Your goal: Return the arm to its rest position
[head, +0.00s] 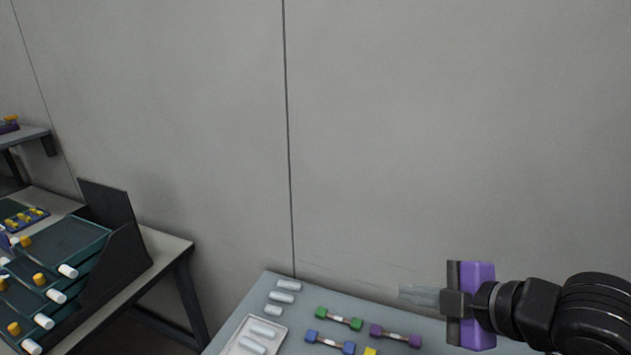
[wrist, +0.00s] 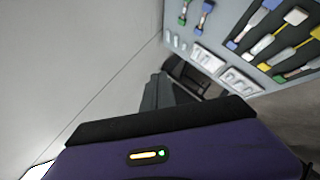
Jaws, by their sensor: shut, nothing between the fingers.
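My arm comes in from the right edge of the head view and ends in my gripper (head: 404,293), which points left. The gripper has a purple and dark body with pale grey fingers. The fingers are together with nothing between them, in the air over the grey table (head: 238,312). In the wrist view my gripper (wrist: 163,84) shows as dark fingers beyond the purple housing, against the wall and table edge. The rest position itself is not marked in either view.
The table holds a green-ended piece (head: 339,318), a blue-ended piece (head: 329,342), a purple-ended piece (head: 395,336) and a white tray (head: 238,341) of pale cylinders. Left stands a second table with a dark tiered rack (head: 123,262). A bare grey wall (head: 400,130) stands behind.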

